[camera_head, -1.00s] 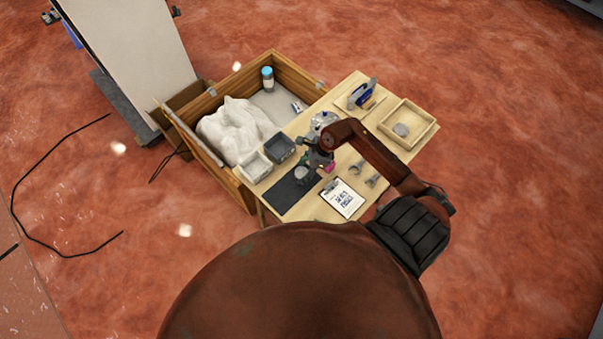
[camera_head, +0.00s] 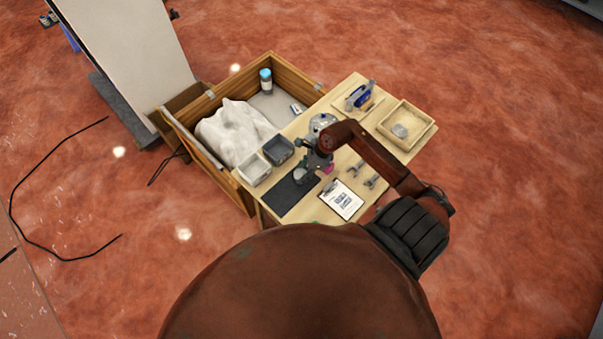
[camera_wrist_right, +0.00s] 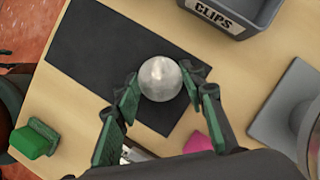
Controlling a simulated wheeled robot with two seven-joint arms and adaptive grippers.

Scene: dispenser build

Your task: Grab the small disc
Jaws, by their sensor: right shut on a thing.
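The small disc (camera_wrist_right: 160,78) is round, grey and shiny, seen over the dark mat (camera_wrist_right: 85,45) in the right wrist view. My right gripper (camera_wrist_right: 160,88) has its green fingers on either side of the disc and is shut on it. In the head view the right gripper (camera_head: 305,172) is over the mat (camera_head: 284,196), with the disc (camera_head: 299,177) small at its tip. I cannot tell whether the disc touches the mat.
The CLIPS bin (camera_wrist_right: 228,14) is close beyond the mat. A green block (camera_wrist_right: 35,138) and a pink item (camera_wrist_right: 197,143) are nearer the gripper. A clipboard (camera_head: 342,199), an open wooden tray (camera_head: 428,134) and a pale bin (camera_head: 253,169) share the table.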

